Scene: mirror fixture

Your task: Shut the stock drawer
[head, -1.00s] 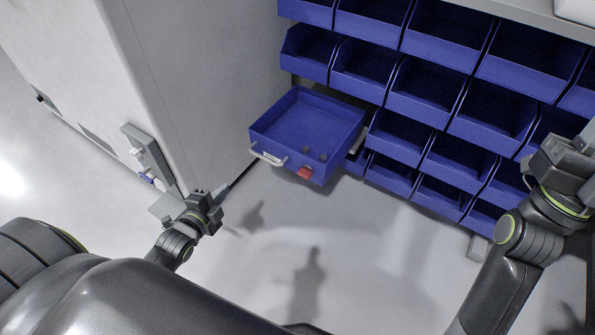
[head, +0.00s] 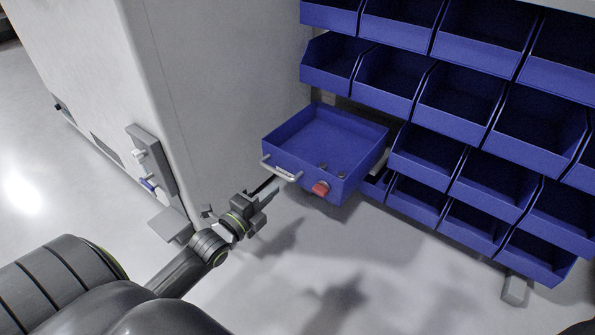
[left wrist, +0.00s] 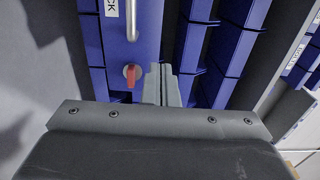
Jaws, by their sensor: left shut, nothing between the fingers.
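A few small dark round items (head: 333,170) lie inside near the front. My left gripper (head: 271,186) is shut and empty, just in front of the drawer front, below the handle; contact cannot be told. In the left wrist view, the shut fingers (left wrist: 163,82) point toward the drawer front (left wrist: 143,45), beside the handle (left wrist: 131,18) and red knob (left wrist: 132,75). My right gripper is out of view.
Rows of blue bins (head: 455,100) fill the rack behind and right of the drawer. A tall pale cabinet (head: 220,80) stands close on the left, with a grey bracket (head: 150,160) on its side. The floor (head: 400,270) in front is clear.

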